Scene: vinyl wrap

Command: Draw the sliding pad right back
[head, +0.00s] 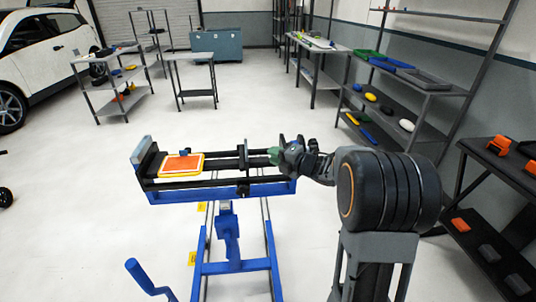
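A blue stand (228,237) carries a bench with two black rails and a blue side beam (222,189). A black upright crosspiece (243,157) sits across the rails right of the middle; it looks like the sliding pad. A black end plate (148,162) stands at the left end. An orange panel with a yellow rim (181,165) lies between them, with a small blue knob on it. My gripper (281,153) is at the right end of the bench, beside a small green part (273,156). Its fingers are small and dark, so contact and opening cannot be told.
A blue crank handle (142,276) sticks up at the front left. Shelving with trays and coloured parts (408,75) stands at the right, and a dark rack (490,220) at the near right. Small tables and a white car (45,50) are behind. The floor left of the stand is mostly clear.

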